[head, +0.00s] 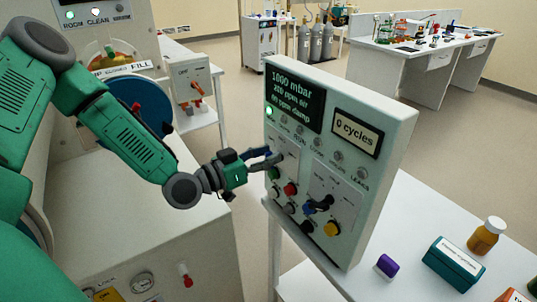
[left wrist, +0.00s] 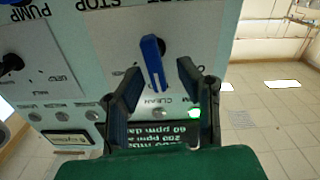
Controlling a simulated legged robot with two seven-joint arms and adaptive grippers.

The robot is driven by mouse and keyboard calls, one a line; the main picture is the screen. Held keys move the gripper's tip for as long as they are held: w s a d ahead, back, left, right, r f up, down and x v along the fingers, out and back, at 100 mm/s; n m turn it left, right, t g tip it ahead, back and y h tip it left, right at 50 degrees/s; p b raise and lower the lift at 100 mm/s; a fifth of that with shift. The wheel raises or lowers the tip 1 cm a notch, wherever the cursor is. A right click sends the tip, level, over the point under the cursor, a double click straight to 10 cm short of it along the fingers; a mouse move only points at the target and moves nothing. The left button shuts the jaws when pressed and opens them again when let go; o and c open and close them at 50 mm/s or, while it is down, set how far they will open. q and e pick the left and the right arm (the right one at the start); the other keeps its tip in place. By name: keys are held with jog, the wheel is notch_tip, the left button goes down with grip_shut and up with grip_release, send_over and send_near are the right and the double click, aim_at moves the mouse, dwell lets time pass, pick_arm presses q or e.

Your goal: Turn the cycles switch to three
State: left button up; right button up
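The white control panel (head: 350,120) stands upright on a table, and its right display (head: 357,133) reads "0 cycles". A blue lever switch (left wrist: 152,62) sits on the panel's left plate, with its small lettering partly readable in the left wrist view. My left gripper (head: 266,158) is at this switch. In the left wrist view its fingers (left wrist: 160,78) are apart on either side of the blue lever, with gaps, not closed on it. A second dark switch with a blue part (head: 318,205) is on the right plate. I cannot read which switch is labelled cycles. My right gripper is not in view.
Red (head: 290,188) and yellow (head: 332,229) buttons sit near the switches. A teal box (head: 453,264), a purple block (head: 387,266) and an amber bottle (head: 486,235) stand on the table right of the panel. Floor shows behind the panel.

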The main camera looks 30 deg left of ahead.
pick_arm(q)
jog(key=shift+w+d, duration=0.1)
jog(key=shift+w, duration=0.05)
grip_shut()
jog(key=shift+a+n+b, duration=0.25)
jog(key=shift+n+b, duration=0.15)
jog(key=shift+n, duration=0.6)
jog(key=shift+c, duration=0.4)
grip_release()
jog(key=shift+o, duration=0.4)
jog(key=shift+a, duration=0.1)
